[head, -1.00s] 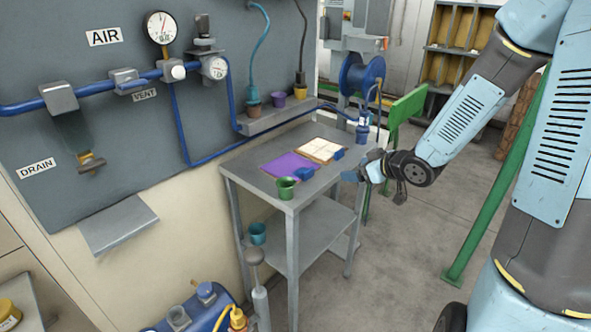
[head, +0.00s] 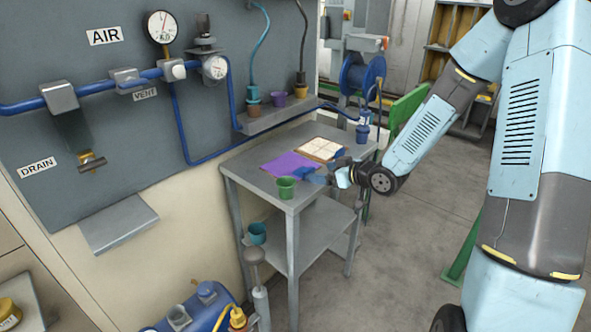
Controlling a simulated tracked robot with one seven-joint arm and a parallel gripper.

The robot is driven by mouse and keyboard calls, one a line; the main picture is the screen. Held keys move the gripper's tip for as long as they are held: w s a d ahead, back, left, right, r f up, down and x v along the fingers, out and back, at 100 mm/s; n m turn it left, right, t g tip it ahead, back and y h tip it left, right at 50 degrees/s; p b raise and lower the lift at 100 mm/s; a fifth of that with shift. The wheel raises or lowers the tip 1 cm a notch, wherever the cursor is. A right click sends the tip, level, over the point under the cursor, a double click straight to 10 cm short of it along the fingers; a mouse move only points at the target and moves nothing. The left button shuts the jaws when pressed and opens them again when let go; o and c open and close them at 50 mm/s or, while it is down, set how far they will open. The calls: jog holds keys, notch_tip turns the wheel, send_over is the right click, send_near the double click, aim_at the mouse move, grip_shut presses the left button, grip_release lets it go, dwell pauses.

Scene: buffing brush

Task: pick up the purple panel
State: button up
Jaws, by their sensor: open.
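The purple panel (head: 288,164) lies flat on the grey metal table (head: 262,184), near its left side. A small blue part shows at the panel's right edge; I cannot tell whether it is fixed to the panel. My gripper (head: 330,174) is open at the right side of the table, just right of the panel and close to the blue part. The fingers are small and overlap the blue part in this view, so I cannot tell whether they touch it.
A green cup (head: 287,188) stands in front of the panel. A brown tray with pale squares (head: 319,148) lies behind it. A blue-capped bottle (head: 363,131) stands at the table's back corner. A teal cup (head: 257,233) sits on the lower shelf.

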aim_at(310, 171)
jog(key=shift+x, duration=2.75)
jog(key=shift+c, duration=0.3)
jog(key=c, duration=1.1)
jog(key=shift+r, duration=0.15)
